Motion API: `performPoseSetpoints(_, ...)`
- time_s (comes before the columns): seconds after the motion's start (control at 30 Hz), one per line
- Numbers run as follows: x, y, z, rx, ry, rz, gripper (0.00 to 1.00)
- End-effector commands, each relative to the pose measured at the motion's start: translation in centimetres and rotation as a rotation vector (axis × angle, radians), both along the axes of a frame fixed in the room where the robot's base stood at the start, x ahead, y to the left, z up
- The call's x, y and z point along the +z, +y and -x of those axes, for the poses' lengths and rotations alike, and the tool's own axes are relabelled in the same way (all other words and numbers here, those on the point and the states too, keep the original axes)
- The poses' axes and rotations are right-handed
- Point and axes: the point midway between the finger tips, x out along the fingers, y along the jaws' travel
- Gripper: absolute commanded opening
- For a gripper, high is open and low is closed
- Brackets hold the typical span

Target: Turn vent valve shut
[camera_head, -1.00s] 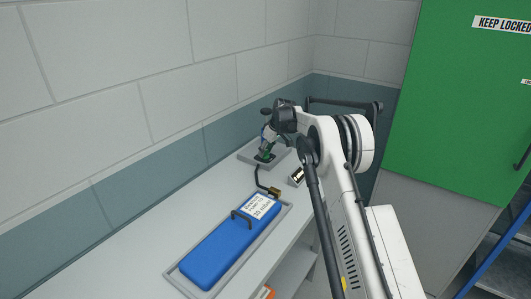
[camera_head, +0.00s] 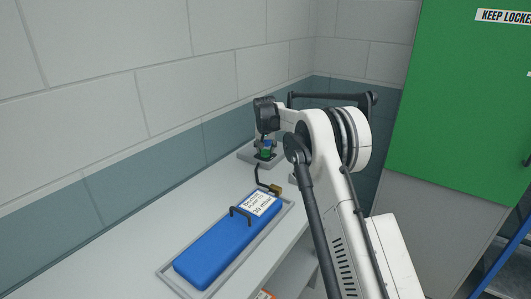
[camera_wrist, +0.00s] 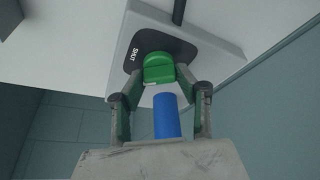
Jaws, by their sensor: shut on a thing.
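The vent valve is a green knob (camera_wrist: 158,68) on a black plate (camera_wrist: 180,42) in the wrist view. The word SHUT is printed on the plate, left of the knob. The plate is on a pale grey block (camera_wrist: 226,60). My gripper (camera_wrist: 160,88) has its two fingers on either side of the knob and is shut on it. A blue cylinder (camera_wrist: 167,116) shows between the fingers below the knob; I cannot tell what it belongs to. In the head view my gripper (camera_head: 266,146) points down at the green knob (camera_head: 265,154) at the bench's far end.
A blue case (camera_head: 222,246) with a black handle and white label lies in a grey tray (camera_head: 172,274) on the pale bench (camera_head: 130,250). A green cabinet (camera_head: 455,110) stands at right.

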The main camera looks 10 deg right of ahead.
Motion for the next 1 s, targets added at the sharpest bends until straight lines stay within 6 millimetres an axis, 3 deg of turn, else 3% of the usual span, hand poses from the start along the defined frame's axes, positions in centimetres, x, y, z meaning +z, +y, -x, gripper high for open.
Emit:
performPoseSetpoints(0.5, -0.06, 0.17, -0.08, -0.438, 0.001, 0.000, 0.06)
performPoseSetpoints(1.0, 0.00, 0.21, -0.09, -0.606, 0.001, -0.001, 0.06)
